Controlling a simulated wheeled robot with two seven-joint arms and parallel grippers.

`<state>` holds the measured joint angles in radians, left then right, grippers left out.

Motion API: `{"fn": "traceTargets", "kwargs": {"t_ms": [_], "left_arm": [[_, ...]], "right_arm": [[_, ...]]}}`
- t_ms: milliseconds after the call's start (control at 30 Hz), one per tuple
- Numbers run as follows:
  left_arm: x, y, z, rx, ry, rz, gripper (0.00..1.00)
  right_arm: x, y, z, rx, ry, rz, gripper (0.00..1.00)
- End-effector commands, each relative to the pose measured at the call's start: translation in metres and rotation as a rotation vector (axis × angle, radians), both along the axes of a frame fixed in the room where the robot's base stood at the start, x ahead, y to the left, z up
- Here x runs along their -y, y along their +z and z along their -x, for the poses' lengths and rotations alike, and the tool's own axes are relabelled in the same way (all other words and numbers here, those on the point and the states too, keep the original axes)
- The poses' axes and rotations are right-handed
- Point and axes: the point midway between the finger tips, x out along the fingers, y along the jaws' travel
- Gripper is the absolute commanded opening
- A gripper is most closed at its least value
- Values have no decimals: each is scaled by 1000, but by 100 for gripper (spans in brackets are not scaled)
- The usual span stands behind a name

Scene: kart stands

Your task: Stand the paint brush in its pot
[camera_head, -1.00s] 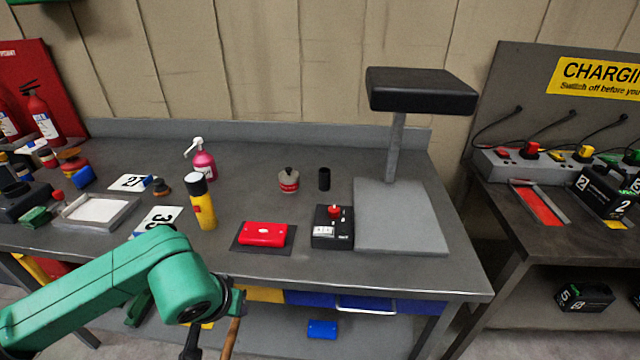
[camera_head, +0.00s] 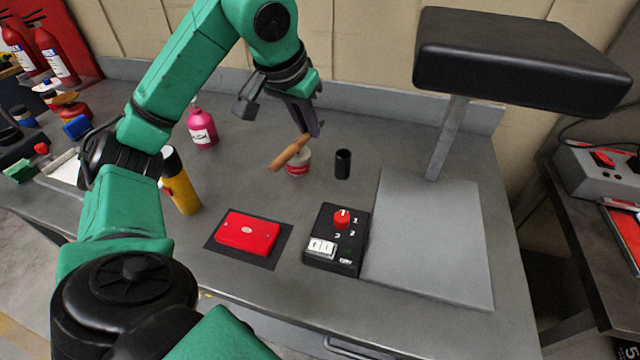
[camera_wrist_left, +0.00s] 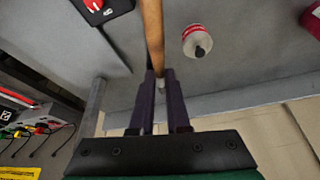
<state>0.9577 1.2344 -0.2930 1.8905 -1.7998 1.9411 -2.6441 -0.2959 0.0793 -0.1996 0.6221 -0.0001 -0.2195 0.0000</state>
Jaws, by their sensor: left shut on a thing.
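My left gripper (camera_head: 312,130) is shut on the paint brush, whose tan wooden handle (camera_head: 289,154) slants down to the left in the head view. In the left wrist view the handle (camera_wrist_left: 152,32) runs up from between the dark fingers of my gripper (camera_wrist_left: 160,84). The bristles cannot be made out. A small black cylinder (camera_head: 343,164), which looks like the pot, stands upright on the bench just right of the brush. The brush is apart from it. I cannot make out the cylinder in the left wrist view. My right gripper is not in view.
A red-and-white container (camera_head: 298,166) with a dark knob lies partly behind the handle; it also shows in the wrist view (camera_wrist_left: 194,40). A black control box (camera_head: 328,256), red case (camera_head: 246,232), yellow can (camera_head: 183,190) and pink bottle (camera_head: 201,130) stand around. A lamp-like post (camera_head: 448,135) rises at right.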

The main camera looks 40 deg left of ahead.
Motion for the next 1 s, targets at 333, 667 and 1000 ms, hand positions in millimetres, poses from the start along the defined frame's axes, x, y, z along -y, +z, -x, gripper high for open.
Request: {"fn": "traceTargets", "kwargs": {"t_ms": [333, 667, 1000], "left_arm": [[0, -115, 0, -4, 2, -2, 0], [0, -156, 0, 0, 3, -1, 0], [0, -158, -1, 1, 2, 0, 26]], "right_arm": [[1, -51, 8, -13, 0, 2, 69], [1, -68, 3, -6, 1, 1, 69], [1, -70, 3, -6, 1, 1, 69]]}}
